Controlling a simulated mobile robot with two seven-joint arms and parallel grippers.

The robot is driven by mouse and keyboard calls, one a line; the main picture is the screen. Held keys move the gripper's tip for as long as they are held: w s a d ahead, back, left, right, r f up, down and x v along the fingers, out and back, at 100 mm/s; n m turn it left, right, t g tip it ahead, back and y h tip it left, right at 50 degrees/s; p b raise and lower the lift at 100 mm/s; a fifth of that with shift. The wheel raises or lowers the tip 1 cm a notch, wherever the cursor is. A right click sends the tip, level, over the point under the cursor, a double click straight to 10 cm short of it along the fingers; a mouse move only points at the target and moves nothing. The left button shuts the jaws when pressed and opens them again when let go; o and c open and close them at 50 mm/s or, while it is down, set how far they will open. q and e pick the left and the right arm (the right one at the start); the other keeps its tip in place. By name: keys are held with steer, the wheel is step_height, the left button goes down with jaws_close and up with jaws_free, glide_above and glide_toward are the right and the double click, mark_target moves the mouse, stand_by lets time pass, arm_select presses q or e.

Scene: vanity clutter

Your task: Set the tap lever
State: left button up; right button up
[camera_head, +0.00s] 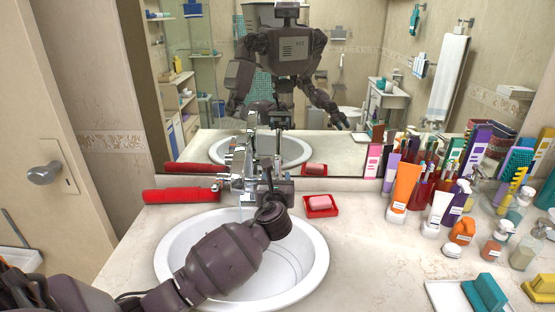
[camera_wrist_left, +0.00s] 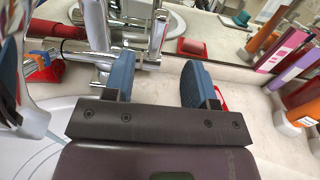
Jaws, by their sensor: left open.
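The chrome tap (camera_head: 238,168) stands at the back of the white basin, and it also shows in the left wrist view (camera_wrist_left: 97,22). My left gripper (camera_head: 268,178) is just right of the tap, above the back rim of the basin. In the left wrist view, the blue fingers of the gripper (camera_wrist_left: 160,82) are spread with nothing between them. The tap is beyond and left of the left finger in that view. Which chrome part is the lever, and whether a finger touches it, I cannot tell. My right gripper shows in no direct view.
The white basin (camera_head: 312,262) lies under my left arm. A red object (camera_head: 181,196) lies left of the tap. A red soap dish (camera_head: 321,212) with pink soap sits to its right. Tubes and bottles (camera_head: 402,190) crowd the right counter. A mirror (camera_head: 345,80) rises behind.

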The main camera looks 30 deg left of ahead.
mark_target(277, 164)
arm_select(q)
steer(key=x, duration=1)
jaws_close()
